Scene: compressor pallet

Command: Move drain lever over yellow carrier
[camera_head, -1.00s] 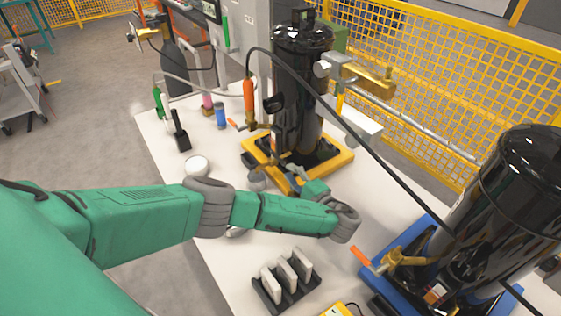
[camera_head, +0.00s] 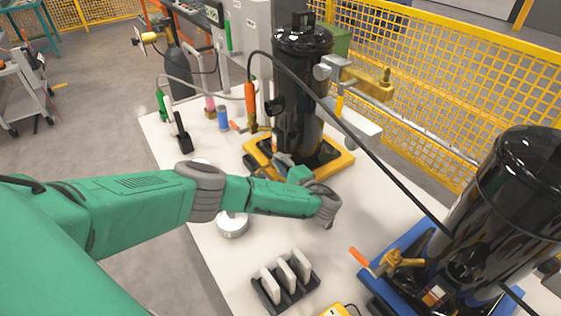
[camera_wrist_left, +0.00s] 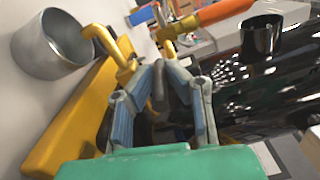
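The yellow carrier (camera_head: 335,166) holds a tall black cylinder (camera_head: 300,90) on the white table. My left gripper (camera_head: 281,161) reaches in at the carrier's front side, low against the cylinder. In the left wrist view its two blue-grey fingers (camera_wrist_left: 165,78) come close together beside a brass drain fitting (camera_wrist_left: 122,62) with a curved spout. A dark grey bar shows between the fingertips; I cannot tell whether it is the drain lever or whether they grip it. The yellow carrier (camera_wrist_left: 70,125) lies left of the fingers. My right gripper is not in view.
A metal cup (camera_head: 232,224) stands on the table; a cup (camera_wrist_left: 52,45) shows near the spout. A blue carrier (camera_head: 400,245) with another black cylinder (camera_head: 510,200) stands right. A black rack (camera_head: 287,290) is in front. A dark hose crosses above the table.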

